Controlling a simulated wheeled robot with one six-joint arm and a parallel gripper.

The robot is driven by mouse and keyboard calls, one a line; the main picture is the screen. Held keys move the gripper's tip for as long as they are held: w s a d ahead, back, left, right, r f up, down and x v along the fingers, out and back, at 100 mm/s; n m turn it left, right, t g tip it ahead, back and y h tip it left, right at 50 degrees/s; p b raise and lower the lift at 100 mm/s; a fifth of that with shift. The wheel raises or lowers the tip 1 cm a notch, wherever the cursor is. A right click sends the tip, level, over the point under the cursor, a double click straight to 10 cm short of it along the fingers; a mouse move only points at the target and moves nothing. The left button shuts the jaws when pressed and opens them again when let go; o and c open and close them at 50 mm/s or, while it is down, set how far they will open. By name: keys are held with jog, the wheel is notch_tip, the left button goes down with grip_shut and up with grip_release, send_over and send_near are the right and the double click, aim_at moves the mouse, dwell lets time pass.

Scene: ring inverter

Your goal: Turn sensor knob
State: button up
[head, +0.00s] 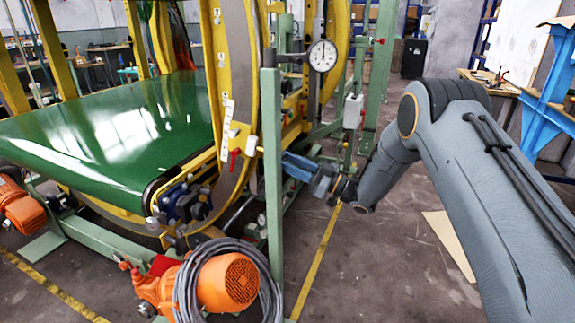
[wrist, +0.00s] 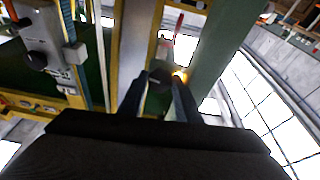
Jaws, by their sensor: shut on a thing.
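My gripper (wrist: 163,78) is closed around a small dark round knob (wrist: 159,80), seen between its two fingertips in the wrist view. The knob sits between a grey upright band and a green post (wrist: 212,50). An orange glow shows beside the right fingertip. In the head view my gripper (head: 291,162) reaches in from the right, its blue fingers ending close to the green post (head: 271,170). The knob cannot be made out there; the post and fingers hide that spot.
A yellow ring frame (head: 237,95) and a green conveyor belt (head: 110,130) stand left. A dial gauge (head: 322,56) sits above my gripper. An orange motor (head: 227,282) with coiled cable (head: 190,285) lies below. The floor (head: 400,265) at right is largely clear.

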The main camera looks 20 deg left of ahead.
jog(key=shift+m, duration=1.1)
jog(key=o, duration=0.8)
